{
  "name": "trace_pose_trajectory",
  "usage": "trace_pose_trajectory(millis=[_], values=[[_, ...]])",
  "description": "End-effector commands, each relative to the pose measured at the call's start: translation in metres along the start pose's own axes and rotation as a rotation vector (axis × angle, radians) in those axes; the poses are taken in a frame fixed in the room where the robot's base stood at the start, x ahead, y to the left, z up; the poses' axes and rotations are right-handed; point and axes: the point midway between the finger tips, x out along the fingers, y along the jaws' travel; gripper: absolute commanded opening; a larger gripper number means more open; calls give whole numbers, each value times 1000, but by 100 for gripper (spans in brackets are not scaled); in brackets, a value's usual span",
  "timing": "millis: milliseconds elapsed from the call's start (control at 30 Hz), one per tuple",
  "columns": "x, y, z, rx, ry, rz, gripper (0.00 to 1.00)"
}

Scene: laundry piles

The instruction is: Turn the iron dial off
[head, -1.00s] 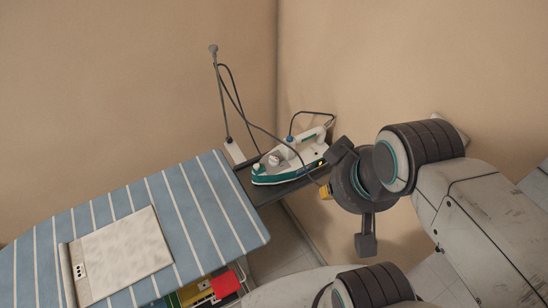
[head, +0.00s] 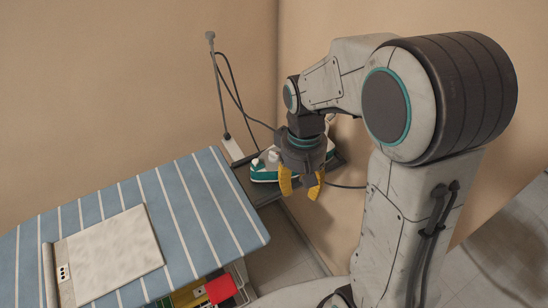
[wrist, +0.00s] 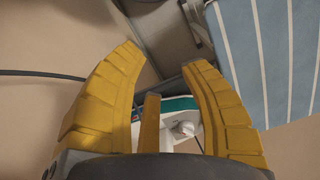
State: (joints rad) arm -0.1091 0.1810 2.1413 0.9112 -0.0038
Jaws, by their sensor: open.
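The white and teal iron (head: 263,169) rests on the dark grey shelf at the end of the ironing board. My arm and gripper hide much of it in the head view. A white round knob, which looks like the iron's dial (wrist: 184,128), shows between my fingers in the wrist view, near the right finger. My gripper (head: 301,192) points down with its yellow fingers spread and empty. In the head view it is in front of the iron's right part. I cannot tell whether any finger touches the iron.
The blue striped ironing board (head: 190,215) lies to the left, with a pale flat folded item (head: 110,255) on it. A thin upright cord holder (head: 219,85) stands behind the iron, with a dark cable. A red item (head: 220,289) is under the board. Walls close the corner behind.

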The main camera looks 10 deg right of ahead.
Motion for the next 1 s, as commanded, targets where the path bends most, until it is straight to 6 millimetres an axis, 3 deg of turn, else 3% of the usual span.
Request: trace_pose_trajectory(millis=[100,233,367,500,667,1000], values=[[28,-4,-44,-27,-33,1,40],[44,-7,-95,-71,-31,1,40],[35,-8,-134,-115,14,2,40],[6,-8,-165,-166,92,8,40],[-17,-9,-179,-249,128,16,40],[3,-8,-171,-343,87,16,40]])
